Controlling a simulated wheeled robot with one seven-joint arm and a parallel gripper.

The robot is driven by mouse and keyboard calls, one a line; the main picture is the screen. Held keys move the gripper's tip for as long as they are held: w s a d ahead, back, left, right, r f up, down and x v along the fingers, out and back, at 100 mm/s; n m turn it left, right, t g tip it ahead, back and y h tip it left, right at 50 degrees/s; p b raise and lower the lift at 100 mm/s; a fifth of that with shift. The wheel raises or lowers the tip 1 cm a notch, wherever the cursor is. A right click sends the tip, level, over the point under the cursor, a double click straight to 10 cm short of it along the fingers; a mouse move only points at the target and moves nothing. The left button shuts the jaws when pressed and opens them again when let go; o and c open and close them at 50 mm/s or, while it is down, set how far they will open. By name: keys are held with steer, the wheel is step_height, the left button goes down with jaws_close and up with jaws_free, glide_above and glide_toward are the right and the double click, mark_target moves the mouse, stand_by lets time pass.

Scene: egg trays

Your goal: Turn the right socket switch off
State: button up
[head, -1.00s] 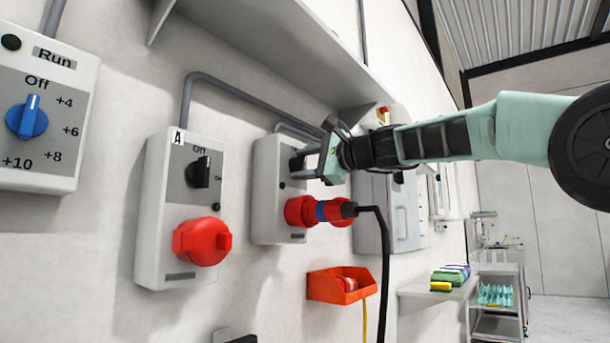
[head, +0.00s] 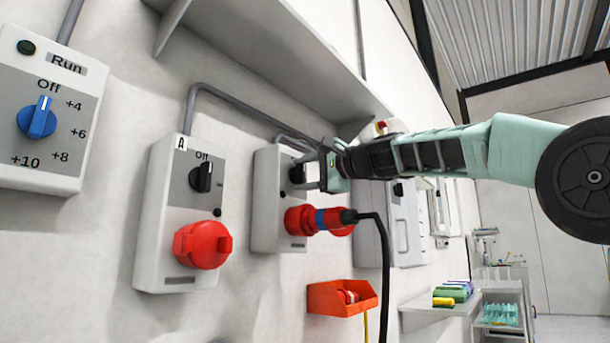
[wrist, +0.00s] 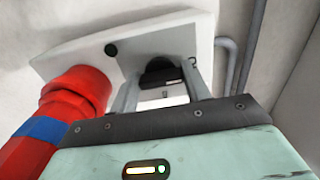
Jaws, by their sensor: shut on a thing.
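The right socket box (head: 264,222) is a pale grey wall unit with a black rotary switch (head: 297,171) on its upper part. A red plug with a blue band (head: 322,220) sits in the socket below the switch. My gripper (head: 310,174) is at the switch from the right, its fingers shut around the knob. In the wrist view, the dark knob (wrist: 162,72) shows between the two grey fingers (wrist: 160,88). The fingers and the angle hide most of the knob and its markings, so I cannot read its position.
The left socket box (head: 150,240), marked A, has its own black switch and an empty red socket. A control box with a blue dial (head: 38,118) is at the far left. A shelf (head: 270,55) juts out above, and an orange bin (head: 325,298) hangs below. A black cable hangs from the plug.

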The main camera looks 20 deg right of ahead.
steer(key=shift+f, duration=0.1)
steer(key=o, duration=1)
steer(key=b+v, duration=0.2)
steer(key=v, duration=1.5)
steer(key=shift+s+d+b, duration=0.15)
steer(key=shift+b, duration=0.2)
